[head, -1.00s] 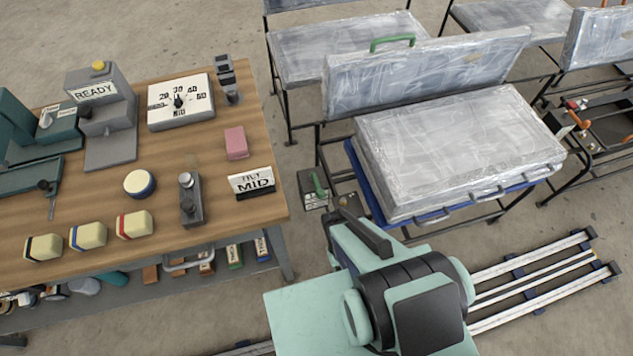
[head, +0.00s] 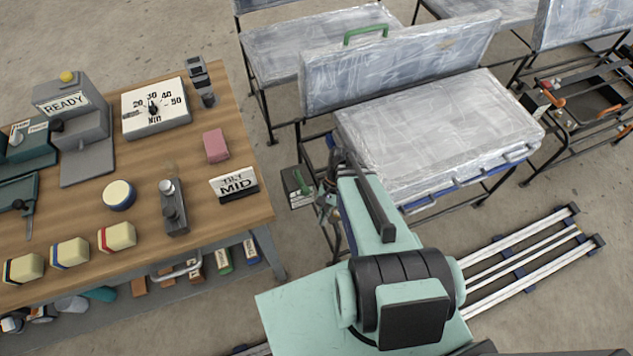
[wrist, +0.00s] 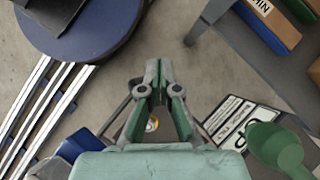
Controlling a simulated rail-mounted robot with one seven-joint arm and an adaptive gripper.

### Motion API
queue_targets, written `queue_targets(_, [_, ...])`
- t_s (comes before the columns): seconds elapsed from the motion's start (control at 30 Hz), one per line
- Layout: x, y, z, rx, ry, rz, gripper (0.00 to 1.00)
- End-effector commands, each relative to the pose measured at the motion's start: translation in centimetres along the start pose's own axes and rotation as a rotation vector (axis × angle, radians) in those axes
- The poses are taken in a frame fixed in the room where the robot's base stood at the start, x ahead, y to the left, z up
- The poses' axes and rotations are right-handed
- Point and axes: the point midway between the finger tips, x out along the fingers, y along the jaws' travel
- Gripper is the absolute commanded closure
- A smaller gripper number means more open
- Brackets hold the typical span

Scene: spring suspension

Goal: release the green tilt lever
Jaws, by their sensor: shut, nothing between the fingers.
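The green tilt lever (head: 299,181) stands on a small grey box beside the wrapped seat, right of the workbench in the head view. In the wrist view its rounded green knob (wrist: 268,142) is large at the lower right, beside a black-and-white label plate (wrist: 235,118). My gripper (wrist: 158,68) is shut and empty in the wrist view, its fingertips up and left of the knob and apart from it. In the head view my gripper (head: 327,203) is small, just right of the lever box; its fingers are hard to make out there.
The plastic-wrapped seat (head: 430,130) with its blue frame is close on the right. The wooden workbench (head: 135,225) lies left, with a TILT MID sign (head: 236,184) near its edge. A floor rail (head: 530,255) runs at the lower right. A bench leg (wrist: 225,20) shows in the wrist view.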

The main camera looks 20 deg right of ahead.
Motion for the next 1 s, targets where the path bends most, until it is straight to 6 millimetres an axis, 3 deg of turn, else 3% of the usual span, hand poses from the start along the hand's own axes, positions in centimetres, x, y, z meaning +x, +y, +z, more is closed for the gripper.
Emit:
queue_targets(0.3, [-11.2, -2.5, -3.3, 0.296, -0.077, -0.242, 1.00])
queue_targets(0.5, [-16.3, -2.6, -4.1, 0.403, -0.125, -0.335, 1.00])
queue_targets(0.7, [-18.4, -2.5, -4.3, 0.446, -0.148, -0.371, 1.00])
queue_targets(1.0, [-18.6, -2.5, -4.2, 0.449, -0.150, -0.374, 1.00])
